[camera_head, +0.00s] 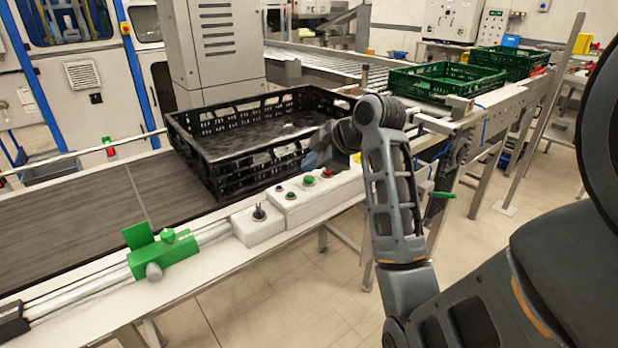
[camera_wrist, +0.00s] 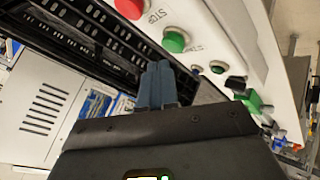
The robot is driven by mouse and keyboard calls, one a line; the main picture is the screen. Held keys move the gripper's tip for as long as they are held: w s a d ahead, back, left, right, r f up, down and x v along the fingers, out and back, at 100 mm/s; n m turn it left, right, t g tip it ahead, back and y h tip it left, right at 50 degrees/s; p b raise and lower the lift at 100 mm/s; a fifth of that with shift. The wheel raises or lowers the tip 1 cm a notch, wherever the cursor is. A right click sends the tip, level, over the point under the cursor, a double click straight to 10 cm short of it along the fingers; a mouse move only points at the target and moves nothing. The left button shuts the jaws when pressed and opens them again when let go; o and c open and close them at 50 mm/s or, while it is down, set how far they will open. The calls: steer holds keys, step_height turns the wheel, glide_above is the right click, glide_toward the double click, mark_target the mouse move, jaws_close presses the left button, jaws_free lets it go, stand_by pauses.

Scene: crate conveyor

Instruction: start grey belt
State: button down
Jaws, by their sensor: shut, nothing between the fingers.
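The grey belt (camera_head: 95,212) runs along the left, with a black crate (camera_head: 217,178) on it. A white control box (camera_head: 325,192) sits on the rail in front of the crate. It carries a green button (camera_head: 309,181) and a red button (camera_head: 326,173). The wrist view shows the green button (camera_wrist: 176,40) and the red button (camera_wrist: 128,8) large, with partly cut-off lettering beside them. My gripper (camera_head: 314,158) is shut and empty, above the box beside the crate. In the wrist view its fingertips (camera_wrist: 158,68) are close to the green button; contact cannot be told.
A black selector (camera_head: 259,213) and small buttons sit left of the green button. A green clamp (camera_head: 163,250) is on the rail. A yellow part (camera_head: 356,158) shows behind my arm. Green crates (camera_head: 447,80) stand on another conveyor. The floor in front is clear.

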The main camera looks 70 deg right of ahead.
mark_target(312, 179)
steer(key=shift+f, duration=0.4)
steer(key=shift+f, duration=0.45)
stand_by(0.8)
steer(key=shift+r, duration=0.1)
steer(key=shift+r+p, duration=0.7)
steer(key=shift+r, duration=0.1)
step_height(312, 179, up, 5)
steer(key=p, duration=0.4)
steer(key=shift+p, duration=0.35)
stand_by(0.6)
